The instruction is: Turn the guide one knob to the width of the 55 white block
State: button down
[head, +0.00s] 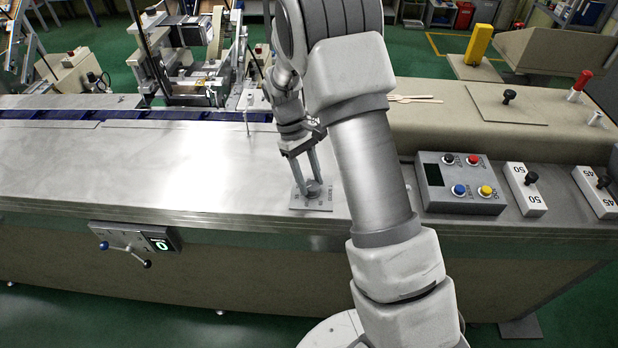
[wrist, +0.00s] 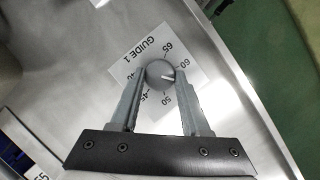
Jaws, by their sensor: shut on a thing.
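The guide one knob (wrist: 159,72) is a round grey knob on a white plate (wrist: 150,45) marked GUIDE 1, with 65, 60, 50 and 45 around it. My gripper (wrist: 160,74) is shut on the knob, one finger on each side. A white pointer line on the knob points right, toward the right fingertip below the 60; that finger hides the dial there, so I cannot tell the exact mark. In the head view my gripper (head: 308,184) reaches down to the plate (head: 322,204).
White blocks marked 50 (head: 525,190) and 45 (head: 598,192) stand at the right, beside a button box (head: 459,184). A panel with a blue-ended lever (head: 135,240) is on the machine's front. The steel top (head: 150,160) left of my gripper is clear.

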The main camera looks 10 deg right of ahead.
jog(key=shift+m+y, duration=0.4)
jog(key=shift+m, duration=0.6)
jog(key=shift+c, duration=1.9)
grip_release()
jog(key=shift+w, duration=0.1)
jog(key=v, duration=1.7)
jog(key=shift+w, duration=0.25)
jog(key=shift+d+r, duration=0.1)
jog(key=shift+r, duration=0.05)
